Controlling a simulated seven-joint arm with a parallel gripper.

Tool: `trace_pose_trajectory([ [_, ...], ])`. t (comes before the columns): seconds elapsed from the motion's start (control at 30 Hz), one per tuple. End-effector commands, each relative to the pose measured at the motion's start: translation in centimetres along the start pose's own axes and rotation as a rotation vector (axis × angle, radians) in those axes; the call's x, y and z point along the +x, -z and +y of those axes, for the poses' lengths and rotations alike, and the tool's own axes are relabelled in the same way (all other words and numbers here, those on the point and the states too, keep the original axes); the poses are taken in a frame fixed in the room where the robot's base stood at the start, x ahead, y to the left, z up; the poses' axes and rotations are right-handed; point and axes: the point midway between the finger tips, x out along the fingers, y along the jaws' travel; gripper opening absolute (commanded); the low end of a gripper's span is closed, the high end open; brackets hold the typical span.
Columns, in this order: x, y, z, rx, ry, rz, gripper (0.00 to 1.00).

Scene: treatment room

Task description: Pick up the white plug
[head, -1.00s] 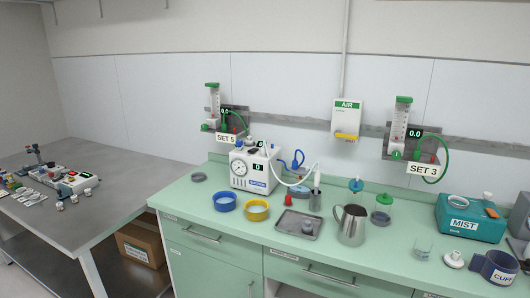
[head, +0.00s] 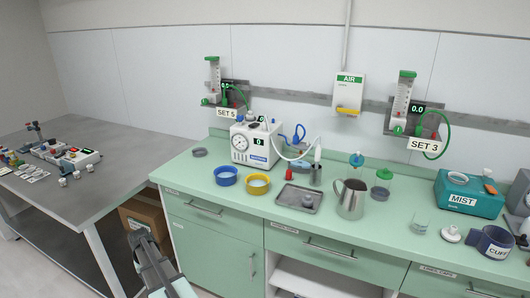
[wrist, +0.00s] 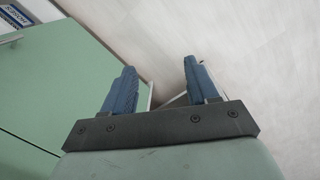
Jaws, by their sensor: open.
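A small white piece with a round base and a knob (head: 449,235), which looks like a white plug, stands on the green counter (head: 300,222) at the right, left of the blue cuff. Small whitish pieces (head: 76,174) also lie on the grey table at the left; I cannot tell whether any is a plug. My gripper (head: 140,240) is low at the bottom left of the head view, in front of the counter and far from the white piece. In the wrist view my gripper (wrist: 158,75) has its blue fingers wide apart, with nothing between them.
The cuff (head: 494,242) and the teal MIST box (head: 468,194) stand near the white piece. The counter's front edge is near my gripper.

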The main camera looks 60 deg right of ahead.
Motion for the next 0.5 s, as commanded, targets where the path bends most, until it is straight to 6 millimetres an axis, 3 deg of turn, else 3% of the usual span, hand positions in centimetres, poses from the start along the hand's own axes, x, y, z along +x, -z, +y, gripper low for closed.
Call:
trace_pose_trajectory([
  [0.03,-1.9,1.9,1.4,0.024,0.001,0.023,0.58],
  [0.2,-7.8,6.0,5.7,0.093,0.003,0.087,0.58],
  [0.5,-19.2,11.3,14.6,0.216,-0.002,0.199,0.58],
])
